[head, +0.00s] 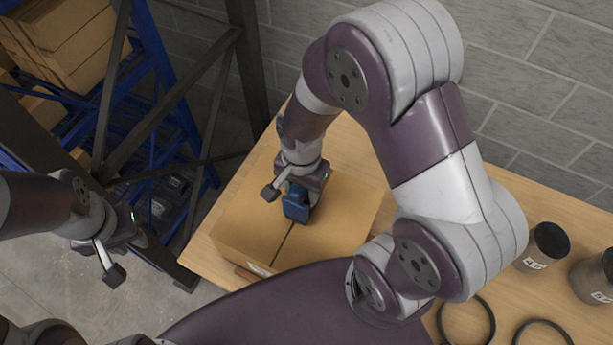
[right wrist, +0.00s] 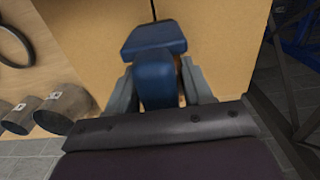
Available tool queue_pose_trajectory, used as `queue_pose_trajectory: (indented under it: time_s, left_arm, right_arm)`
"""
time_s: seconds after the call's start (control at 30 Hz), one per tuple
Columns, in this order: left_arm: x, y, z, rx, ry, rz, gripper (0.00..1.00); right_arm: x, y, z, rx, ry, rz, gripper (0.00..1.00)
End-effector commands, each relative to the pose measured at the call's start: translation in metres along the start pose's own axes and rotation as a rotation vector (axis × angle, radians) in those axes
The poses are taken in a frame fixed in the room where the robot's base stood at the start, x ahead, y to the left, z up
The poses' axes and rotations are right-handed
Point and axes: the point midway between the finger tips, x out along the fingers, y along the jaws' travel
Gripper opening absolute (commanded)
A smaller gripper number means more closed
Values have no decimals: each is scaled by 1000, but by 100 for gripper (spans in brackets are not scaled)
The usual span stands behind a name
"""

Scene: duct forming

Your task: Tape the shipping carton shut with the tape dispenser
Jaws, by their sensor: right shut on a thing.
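The shipping carton (head: 335,218) sits on the wooden table with its top flaps closed and a dark seam running across the top. It also fills much of the right wrist view (right wrist: 88,50). The blue tape dispenser (head: 296,203) is over the seam, at the carton's top; I cannot tell whether it touches. In the right wrist view the dispenser (right wrist: 155,40) sits between the fingers. My right gripper (head: 292,190) is shut on the dispenser. My left gripper (head: 112,272) hangs empty left of the table, over the floor; its finger gap is unclear.
The wooden table (head: 400,215) runs along a grey block wall. Dark metal cans (head: 543,247) and black rings (head: 466,322) lie at the table's right. A blue rack (head: 160,60) with cardboard boxes (head: 65,40) stands at the left. My right arm covers much of the middle.

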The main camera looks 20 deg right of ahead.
Motion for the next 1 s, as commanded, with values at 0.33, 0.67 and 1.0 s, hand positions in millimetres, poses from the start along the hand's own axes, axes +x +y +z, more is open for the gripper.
queue_pose_trajectory:
  time_s: [0.33,0.67,1.0]
  left_arm:
    - [-6,0,-1,0,0,0,30]
    - [-8,0,-1,0,0,0,30]
    - [-11,0,-1,0,0,0,30]
  right_arm:
    - [-2,-1,19,1,1,-1,20]
    - [-2,-2,27,-3,2,-3,20]
    - [1,-1,51,0,2,-3,20]
